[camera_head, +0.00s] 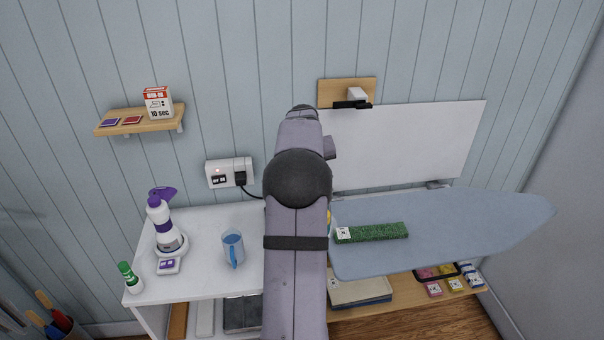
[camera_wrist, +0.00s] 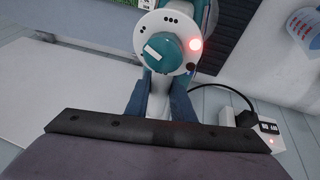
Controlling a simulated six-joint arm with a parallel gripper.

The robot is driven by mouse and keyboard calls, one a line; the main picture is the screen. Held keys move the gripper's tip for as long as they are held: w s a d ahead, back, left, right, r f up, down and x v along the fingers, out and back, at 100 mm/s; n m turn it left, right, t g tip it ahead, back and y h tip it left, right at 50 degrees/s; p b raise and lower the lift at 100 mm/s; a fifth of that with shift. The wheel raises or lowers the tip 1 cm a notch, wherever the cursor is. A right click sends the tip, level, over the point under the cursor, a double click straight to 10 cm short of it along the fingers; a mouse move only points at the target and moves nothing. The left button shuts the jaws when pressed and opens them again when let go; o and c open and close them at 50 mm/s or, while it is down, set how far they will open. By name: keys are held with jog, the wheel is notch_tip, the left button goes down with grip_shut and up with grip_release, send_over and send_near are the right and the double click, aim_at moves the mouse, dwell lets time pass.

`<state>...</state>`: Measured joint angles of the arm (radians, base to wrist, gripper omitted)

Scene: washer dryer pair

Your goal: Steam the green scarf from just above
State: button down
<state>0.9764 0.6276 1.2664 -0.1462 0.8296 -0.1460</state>
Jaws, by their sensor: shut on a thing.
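The green scarf (camera_head: 372,233) lies folded in a narrow strip on the blue-grey ironing board (camera_head: 470,222), with a white tag at its left end. In the wrist view, my gripper (camera_wrist: 159,102) is shut on the handle of a white and teal steamer (camera_wrist: 170,48), which has a dial and a lit red light. A sliver of green (camera_wrist: 126,3), likely the scarf, shows at the top edge past the steamer. In the head view my arm hides the gripper and nearly all of the steamer, left of the scarf. The height above the board cannot be told.
A white counter (camera_head: 205,285) left of the board holds a blue jug (camera_head: 233,248), a purple-topped spray bottle (camera_head: 163,225) and a green-capped bottle (camera_head: 130,277). A black cord runs from the wall socket (camera_head: 229,172). The board's right part is clear.

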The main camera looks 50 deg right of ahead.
jog(key=s+d+p, duration=1.3)
jog(key=s+d, duration=0.5)
jog(key=s, duration=0.4)
jog(key=shift+s+d+r+p, duration=0.15)
jog(key=shift+s+r+p, duration=0.1)
jog(key=shift+s+p, duration=0.15)
dwell(0.6)
jog(key=shift+f, duration=0.15)
